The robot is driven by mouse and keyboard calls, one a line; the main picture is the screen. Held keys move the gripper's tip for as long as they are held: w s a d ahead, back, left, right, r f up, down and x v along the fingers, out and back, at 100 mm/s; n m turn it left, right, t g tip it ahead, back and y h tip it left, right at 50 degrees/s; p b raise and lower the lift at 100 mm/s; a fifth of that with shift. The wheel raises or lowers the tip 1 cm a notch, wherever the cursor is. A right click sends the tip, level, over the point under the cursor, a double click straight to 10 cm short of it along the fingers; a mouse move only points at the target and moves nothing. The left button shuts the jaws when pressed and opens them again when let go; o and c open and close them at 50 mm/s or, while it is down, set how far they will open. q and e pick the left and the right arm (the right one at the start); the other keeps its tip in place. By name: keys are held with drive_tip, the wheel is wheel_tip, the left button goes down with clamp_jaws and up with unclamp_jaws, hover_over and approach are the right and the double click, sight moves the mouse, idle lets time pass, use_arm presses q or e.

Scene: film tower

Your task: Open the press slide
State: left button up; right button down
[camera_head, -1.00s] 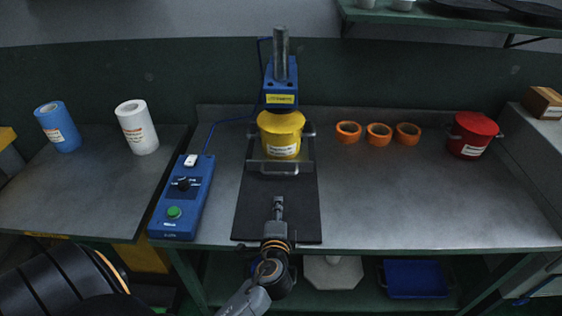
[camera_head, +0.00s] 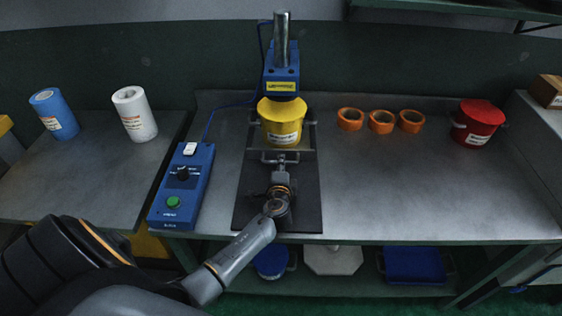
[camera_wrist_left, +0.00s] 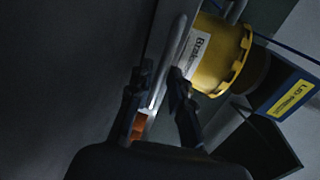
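The press (camera_head: 282,82) is blue with a metal column. Below its head a yellow bucket (camera_head: 281,128) with a lid sits on the press slide, a metal frame on a dark base plate (camera_head: 250,205). The slide's front handle (camera_head: 292,152) is a grey bar. My left gripper (camera_head: 281,162) is at this handle, reaching in from the front. In the left wrist view its fingers (camera_wrist_left: 158,92) are apart, with the pale handle bar (camera_wrist_left: 176,45) running between them; I cannot tell whether they touch it. The yellow bucket (camera_wrist_left: 222,55) is just beyond. My right gripper is not in view.
A blue control box (camera_head: 182,190) with a green button stands left of the base plate. Three orange rings (camera_head: 381,121) and a red bucket (camera_head: 478,124) are on the right. Blue (camera_head: 55,115) and white (camera_head: 134,114) rolls stand on the left table. The right front tabletop is clear.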

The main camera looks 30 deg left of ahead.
use_arm(q)
drive_tip(key=shift+w+a+f, duration=0.2)
drive_tip(key=shift+w+a, duration=0.2)
drive_tip(key=shift+w, duration=0.15)
clamp_jaws()
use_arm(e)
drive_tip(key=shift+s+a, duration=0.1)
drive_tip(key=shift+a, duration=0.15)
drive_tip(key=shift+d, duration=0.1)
